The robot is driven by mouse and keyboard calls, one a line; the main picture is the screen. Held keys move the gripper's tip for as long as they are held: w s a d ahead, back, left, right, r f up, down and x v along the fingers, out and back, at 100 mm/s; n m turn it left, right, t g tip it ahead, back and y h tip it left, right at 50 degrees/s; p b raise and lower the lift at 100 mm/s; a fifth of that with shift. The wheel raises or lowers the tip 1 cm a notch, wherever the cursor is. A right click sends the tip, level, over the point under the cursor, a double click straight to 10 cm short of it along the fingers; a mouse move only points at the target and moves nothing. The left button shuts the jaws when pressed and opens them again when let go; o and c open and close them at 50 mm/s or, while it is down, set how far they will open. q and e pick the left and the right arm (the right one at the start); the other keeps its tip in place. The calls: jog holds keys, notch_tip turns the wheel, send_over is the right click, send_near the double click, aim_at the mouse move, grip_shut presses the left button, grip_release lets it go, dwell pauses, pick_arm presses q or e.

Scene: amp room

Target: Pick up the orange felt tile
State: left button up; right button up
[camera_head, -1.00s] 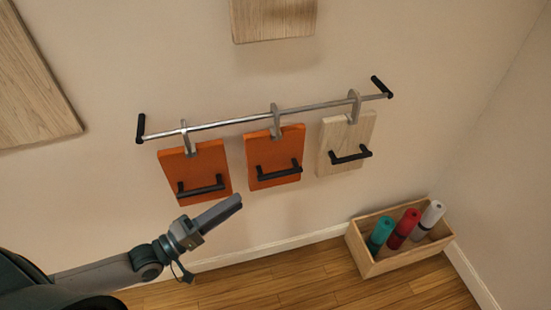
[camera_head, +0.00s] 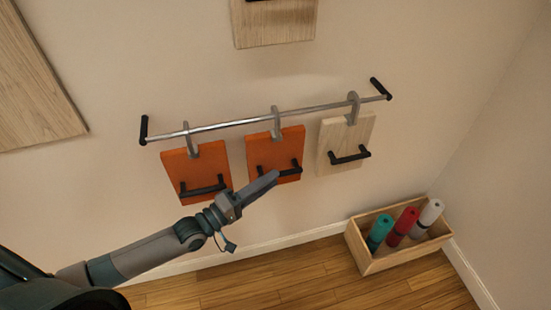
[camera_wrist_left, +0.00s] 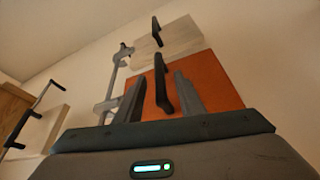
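Two orange tiles with black bar handles hang from hooks on a metal rail: the left orange tile (camera_head: 207,165) and the middle orange tile (camera_head: 270,150). I cannot tell by texture which is felt. My left gripper (camera_head: 274,177) is at the lower edge of the middle orange tile, over part of its handle. In the left wrist view its two fingers (camera_wrist_left: 158,79) are apart, with the black handle (camera_wrist_left: 161,85) of an orange tile (camera_wrist_left: 215,82) appearing between them. Contact with the handle cannot be told. My right gripper is not in view.
A pale wooden tile (camera_head: 345,140) hangs right of the orange ones on the metal rail (camera_head: 235,122). Wooden boards are on the wall above (camera_head: 275,25) and at left (camera_head: 35,85). A wooden box (camera_head: 385,262) with rolled mats stands on the floor at right.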

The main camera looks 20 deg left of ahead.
aim_at(283, 173)
pick_arm(q)
jog(key=shift+p+x, duration=0.75)
jog(key=shift+x, duration=1.85)
jog(key=shift+s+d, duration=0.1)
jog(key=shift+d, duration=0.05)
grip_shut()
